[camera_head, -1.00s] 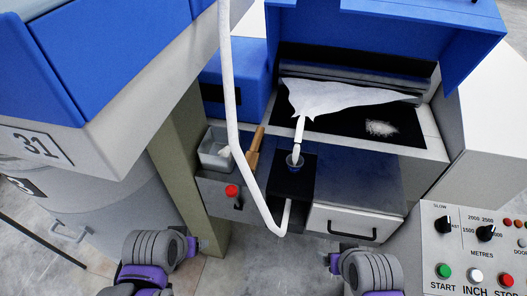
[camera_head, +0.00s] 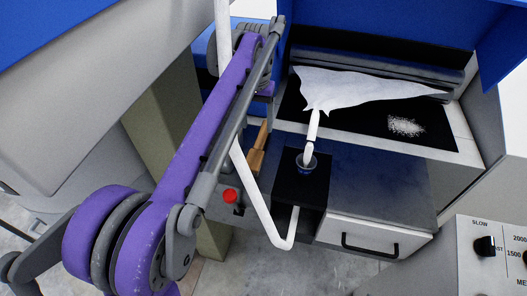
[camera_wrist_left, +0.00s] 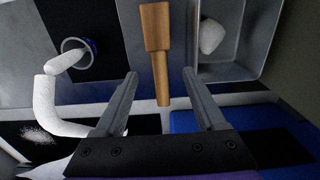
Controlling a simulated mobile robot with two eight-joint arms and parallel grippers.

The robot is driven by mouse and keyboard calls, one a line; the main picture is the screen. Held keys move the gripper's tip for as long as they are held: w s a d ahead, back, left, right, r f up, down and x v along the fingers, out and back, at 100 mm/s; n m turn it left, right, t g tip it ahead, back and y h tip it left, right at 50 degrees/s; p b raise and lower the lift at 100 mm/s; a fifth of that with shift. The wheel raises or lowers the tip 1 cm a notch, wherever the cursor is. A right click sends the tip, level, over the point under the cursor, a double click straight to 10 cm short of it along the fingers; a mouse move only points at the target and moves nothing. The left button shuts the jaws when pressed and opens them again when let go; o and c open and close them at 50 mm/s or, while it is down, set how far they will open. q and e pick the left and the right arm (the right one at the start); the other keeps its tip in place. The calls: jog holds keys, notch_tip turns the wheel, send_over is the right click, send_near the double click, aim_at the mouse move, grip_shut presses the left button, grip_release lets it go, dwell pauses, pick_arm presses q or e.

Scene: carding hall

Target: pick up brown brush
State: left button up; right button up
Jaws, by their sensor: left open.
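The brown brush (camera_head: 257,157) lies on the machine ledge, left of a black block, in the head view. In the left wrist view the brush (camera_wrist_left: 157,40) has its wide part at the top and its narrow handle pointing down between the fingers. My left gripper (camera_wrist_left: 159,72) is open and empty, with one finger on either side of the handle. In the head view the left gripper (camera_head: 265,90) is partly hidden behind my arm, beyond the handle end of the brush. My right gripper is out of view.
A metal tray (camera_wrist_left: 258,35) with a white lump (camera_wrist_left: 211,37) stands beside the brush. A blue-rimmed cup (camera_head: 307,162) takes a white strand on the black block (camera_head: 302,188). A white pipe (camera_head: 255,195) passes close to the brush. A red knob (camera_head: 230,196) sits below.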

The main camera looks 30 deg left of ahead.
pick_arm(q)
send_over(258, 147)
notch_tip(258, 147, down, 4)
jog(key=shift+w+a+f+b, duration=0.15)
jog(key=shift+b, duration=0.2)
jog(key=shift+f+b, duration=0.55)
jog(key=shift+f, duration=2.55)
grip_shut()
notch_tip(258, 147, up, 10)
jog(key=shift+r+p, duration=0.1)
jog(key=shift+p, duration=0.8)
